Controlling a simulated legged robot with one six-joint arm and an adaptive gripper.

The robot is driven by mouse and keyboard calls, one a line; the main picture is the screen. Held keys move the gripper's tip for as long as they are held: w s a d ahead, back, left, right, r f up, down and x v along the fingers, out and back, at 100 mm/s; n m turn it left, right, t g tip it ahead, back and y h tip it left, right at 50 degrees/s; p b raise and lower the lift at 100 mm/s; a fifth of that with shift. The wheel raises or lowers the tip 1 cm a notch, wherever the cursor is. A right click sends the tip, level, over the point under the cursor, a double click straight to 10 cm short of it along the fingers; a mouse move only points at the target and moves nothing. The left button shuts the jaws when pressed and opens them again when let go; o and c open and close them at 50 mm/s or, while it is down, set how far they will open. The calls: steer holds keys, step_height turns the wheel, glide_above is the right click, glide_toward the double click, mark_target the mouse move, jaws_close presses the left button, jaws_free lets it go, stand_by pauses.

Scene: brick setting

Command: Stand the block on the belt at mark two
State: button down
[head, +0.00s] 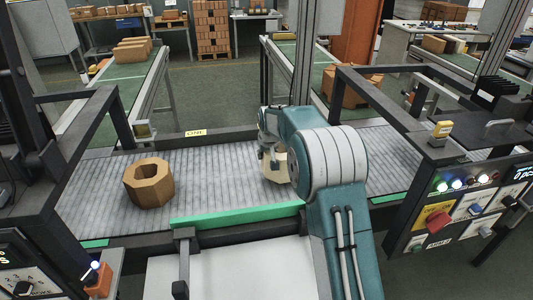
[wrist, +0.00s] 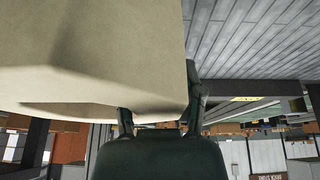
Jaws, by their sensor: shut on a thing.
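A pale beige block (head: 275,167) is at the grey slatted belt (head: 225,165), right of the belt's middle in the head view. My gripper (head: 268,150) is shut on it, and my arm hides its right side. I cannot tell whether its underside touches the belt. In the wrist view the block (wrist: 90,50) fills the upper left, between the dark fingers. A yellow label reading ONE (head: 195,133) is on the belt's far edge. A yellow label also shows in the wrist view (wrist: 245,99), too small to read. No label for mark two is readable; my arm covers part of the far edge.
A brown octagonal ring (head: 149,192) lies on the left of the belt. A green strip (head: 238,215) runs along the near edge. The belt between ring and block is clear.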

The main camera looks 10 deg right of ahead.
steer(key=shift+w+d+f, duration=0.2)
steer(key=shift+w, duration=0.1)
step_height(320, 180, down, 2)
steer(key=shift+d+f, duration=0.1)
steer(key=shift+f, duration=0.35)
steer(key=shift+a, duration=0.2)
steer(key=shift+f, duration=0.1)
steer(key=shift+c, duration=1.1)
jaws_free()
steer(key=shift+s+f, duration=0.1)
